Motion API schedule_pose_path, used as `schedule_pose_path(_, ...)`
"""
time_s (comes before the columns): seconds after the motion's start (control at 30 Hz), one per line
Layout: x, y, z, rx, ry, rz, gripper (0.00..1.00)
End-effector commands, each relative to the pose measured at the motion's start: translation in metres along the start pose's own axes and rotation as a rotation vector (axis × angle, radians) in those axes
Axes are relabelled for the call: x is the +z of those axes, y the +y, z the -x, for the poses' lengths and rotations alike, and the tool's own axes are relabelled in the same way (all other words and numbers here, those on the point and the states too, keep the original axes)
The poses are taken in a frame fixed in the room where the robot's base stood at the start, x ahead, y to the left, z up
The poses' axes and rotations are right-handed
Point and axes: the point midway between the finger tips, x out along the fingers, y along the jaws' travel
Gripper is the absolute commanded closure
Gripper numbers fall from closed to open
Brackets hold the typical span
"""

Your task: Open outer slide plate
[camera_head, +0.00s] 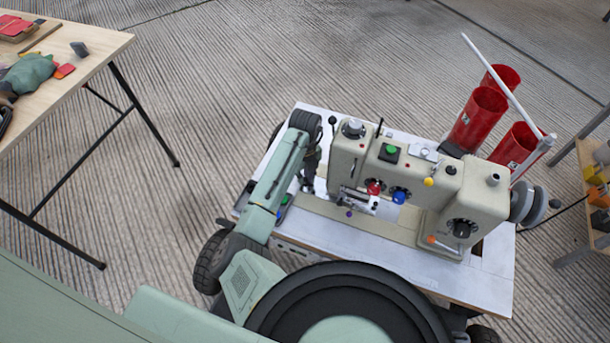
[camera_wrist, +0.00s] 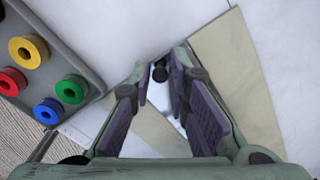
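The sewing machine (camera_head: 405,180) is cream coloured and stands on a white tabletop. Its beige bed (camera_head: 365,222) runs along the near side and shows as beige strips in the wrist view (camera_wrist: 235,75). My gripper (camera_head: 308,183) is at the left end of the machine, pointing down. In the wrist view my gripper (camera_wrist: 161,68) is open, with purple pads apart. A small dark knob (camera_wrist: 160,73) shows between the fingertips, beside a pale, shiny strip (camera_wrist: 178,122) that may be the slide plate. I cannot tell whether a finger touches the knob.
A grey box (camera_wrist: 50,62) with coloured spools or buttons lies left of my gripper. Red cylinders (camera_head: 478,115) and a white rod stand behind the machine. A wooden table (camera_head: 85,65) with objects is at the upper left. Open carpet lies between the tables.

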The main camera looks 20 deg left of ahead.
Motion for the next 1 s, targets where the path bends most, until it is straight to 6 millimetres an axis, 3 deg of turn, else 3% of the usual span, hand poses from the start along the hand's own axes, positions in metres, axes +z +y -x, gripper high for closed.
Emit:
schedule_pose_path(0.2, 0.000, 0.000, 0.000, 0.000, 0.000, 0.000, 1.00)
schedule_pose_path(0.8, 0.000, 0.000, 0.000, 0.000, 0.000, 0.000, 1.00)
schedule_pose_path(1.0, 0.024, 0.017, -0.002, 0.001, -0.001, 0.005, 1.00)
